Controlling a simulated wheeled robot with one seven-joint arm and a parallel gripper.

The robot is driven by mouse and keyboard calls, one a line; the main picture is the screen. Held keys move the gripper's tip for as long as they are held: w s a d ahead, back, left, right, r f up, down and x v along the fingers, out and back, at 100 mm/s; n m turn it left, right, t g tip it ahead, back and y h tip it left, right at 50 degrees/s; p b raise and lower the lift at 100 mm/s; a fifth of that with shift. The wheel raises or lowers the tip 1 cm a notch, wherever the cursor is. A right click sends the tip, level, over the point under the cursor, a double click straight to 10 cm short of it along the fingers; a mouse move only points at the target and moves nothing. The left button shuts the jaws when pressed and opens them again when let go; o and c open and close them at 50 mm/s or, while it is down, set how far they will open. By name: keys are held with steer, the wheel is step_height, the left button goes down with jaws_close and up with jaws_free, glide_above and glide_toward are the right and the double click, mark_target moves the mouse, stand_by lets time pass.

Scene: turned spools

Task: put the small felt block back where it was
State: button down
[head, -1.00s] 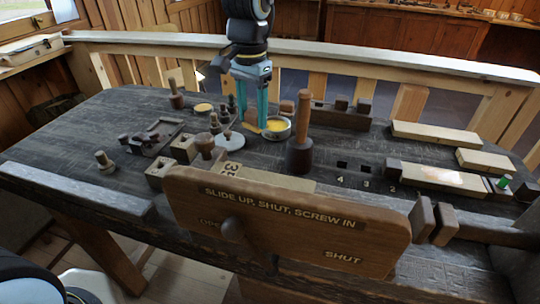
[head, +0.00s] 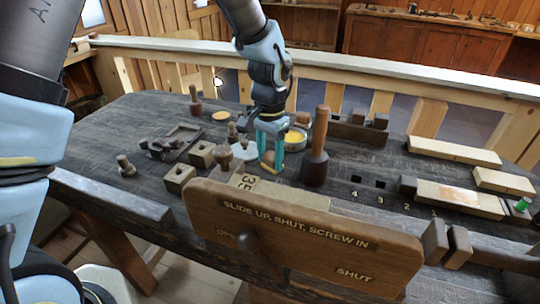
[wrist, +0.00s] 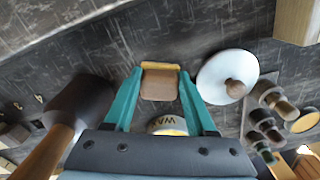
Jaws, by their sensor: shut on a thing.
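The small felt block (head: 270,160) is a brown wooden piece with a yellow felt edge. My gripper (head: 270,157) is shut on it, fingers pointing down, just over or at the dark bench top; I cannot tell if the block touches it. In the wrist view the block (wrist: 160,84) sits between the two teal fingertips, felt edge away from the palm. The wax tin (head: 296,138) is just behind my gripper; its label partly shows in the wrist view (wrist: 168,126).
A mallet (head: 317,152) stands upright close on the right, handle up. A pale disc with a knob (wrist: 228,78) lies close on the other side. A large wooden sign (head: 300,238) fronts the bench. Several spools and blocks stand left.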

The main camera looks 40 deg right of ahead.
mark_target(270, 156)
steer(key=shift+c, duration=1.1)
jaws_free()
steer(key=shift+f, duration=0.1)
step_height(270, 156, up, 12)
steer(key=b, duration=0.1)
steer(key=w+a+f+n, duration=0.1)
steer(key=w+a+n, duration=0.2)
steer(key=w+a, duration=0.5)
steer(key=w+a+n, duration=0.3)
steer(key=a+n, duration=0.1)
steer(key=a, duration=0.7)
steer(key=s+a+f+n, duration=0.1)
steer(key=a+n, duration=0.3)
steer(key=a, duration=0.6)
steer(key=s+a+f+n+t, duration=0.1)
steer(key=a+f+n, duration=0.1)
steer(key=a, duration=0.9)
steer(key=shift+a+n+t, duration=0.3)
steer(key=shift+n, duration=0.6)
steer(key=shift+w+r, duration=0.1)
